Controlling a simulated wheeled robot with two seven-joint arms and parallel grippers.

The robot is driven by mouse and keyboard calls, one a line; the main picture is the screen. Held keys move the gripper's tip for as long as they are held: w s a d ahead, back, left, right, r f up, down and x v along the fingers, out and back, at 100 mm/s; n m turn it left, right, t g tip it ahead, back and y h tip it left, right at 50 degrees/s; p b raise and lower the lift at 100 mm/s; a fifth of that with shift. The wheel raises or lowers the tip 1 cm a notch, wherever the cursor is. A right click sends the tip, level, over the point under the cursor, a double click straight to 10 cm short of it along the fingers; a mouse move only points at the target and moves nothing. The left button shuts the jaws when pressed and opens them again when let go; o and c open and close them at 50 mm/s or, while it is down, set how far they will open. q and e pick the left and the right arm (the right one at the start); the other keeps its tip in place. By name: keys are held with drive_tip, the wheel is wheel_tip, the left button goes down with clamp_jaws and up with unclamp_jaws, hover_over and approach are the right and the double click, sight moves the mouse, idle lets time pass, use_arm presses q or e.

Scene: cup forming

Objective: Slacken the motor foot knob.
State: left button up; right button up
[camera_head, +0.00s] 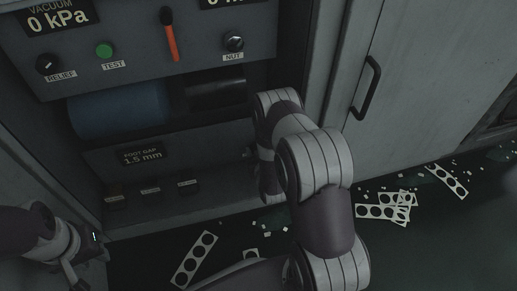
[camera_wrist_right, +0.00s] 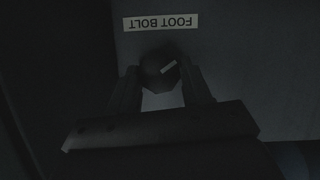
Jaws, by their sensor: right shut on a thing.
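The dark motor foot knob (camera_wrist_right: 157,66) has a pale pointer mark and sits under a "FOOT BOLT" label (camera_wrist_right: 160,22), which reads upside down in the right wrist view. My right gripper (camera_wrist_right: 160,78) is shut on the knob, with one finger on each side of it. In the head view my right arm reaches into the machine's lower bay and hides most of the gripper and the knob. The foot gap display (camera_head: 141,156) reads 1.5 mm. My left gripper (camera_head: 76,272) is low at the left edge; its fingers are too dark to read.
The blue motor (camera_head: 115,112) lies in the bay above the display. The upper panel holds a relief knob (camera_head: 47,63), a green test button (camera_head: 104,49), a red-handled tool (camera_head: 171,40) and a nut knob (camera_head: 234,42). Punched strips (camera_head: 385,206) and scraps litter the floor at right.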

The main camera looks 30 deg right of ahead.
drive_tip(key=n, duration=0.1)
drive_tip(key=n+h+p, duration=0.1)
drive_tip(key=shift+a+n+h, duration=0.2)
drive_tip(key=shift+n+h, duration=0.1)
drive_tip(key=n+h, duration=0.2)
drive_tip(key=n, duration=0.1)
drive_tip(key=shift+w+a+f, duration=0.1)
drive_tip(key=shift+f, duration=0.1)
drive_tip(key=n, duration=0.1)
drive_tip(key=n+h, duration=0.2)
drive_tip(key=shift+a+f+n+t, duration=0.1)
drive_tip(key=shift+f+n+t, duration=0.15)
drive_tip(key=shift+n+t, duration=0.05)
drive_tip(key=n+b, duration=0.1)
drive_tip(key=n, duration=0.1)
drive_tip(key=n+t+h, duration=0.1)
drive_tip(key=n, duration=0.2)
drive_tip(key=shift+f+t+b, duration=0.15)
drive_tip(key=shift+t+b, duration=0.15)
drive_tip(key=shift+b, duration=0.05)
drive_tip(key=shift+n, duration=0.4)
drive_tip(key=o, duration=1.1)
drive_tip(key=shift+c, duration=0.2)
